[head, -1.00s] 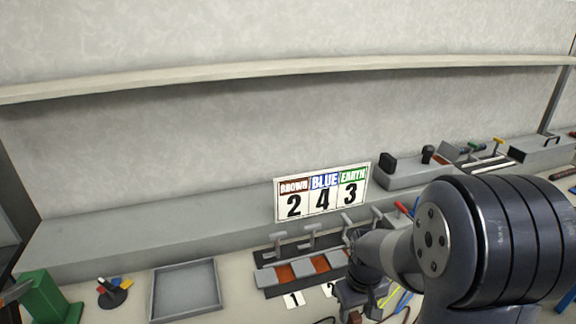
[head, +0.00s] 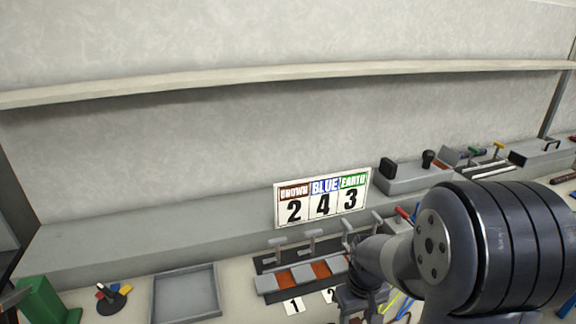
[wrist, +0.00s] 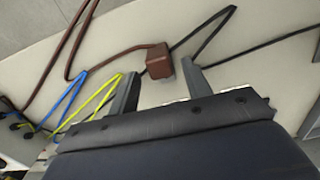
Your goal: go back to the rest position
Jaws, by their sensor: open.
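My gripper (wrist: 160,72) is open, its two dark fingers spread wide with nothing held between them. A brown block-like plug (wrist: 158,62) on a brown cable lies just beyond the fingertips in the wrist view, apart from both fingers as far as I can see. In the head view my gripper (head: 358,303) is low at the right of centre, partly cut off and partly hidden by my arm. It is beside the row of levers and orange-brown slots (head: 303,276).
A sign (head: 322,197) reads brown 2, blue 4, earth 3. An empty grey tray (head: 185,293) lies left of the slots. A green block (head: 45,302) stands far left. Blue (wrist: 75,95) and yellow (wrist: 92,103) cables lie left of my gripper, a black cable (wrist: 200,45) beyond it.

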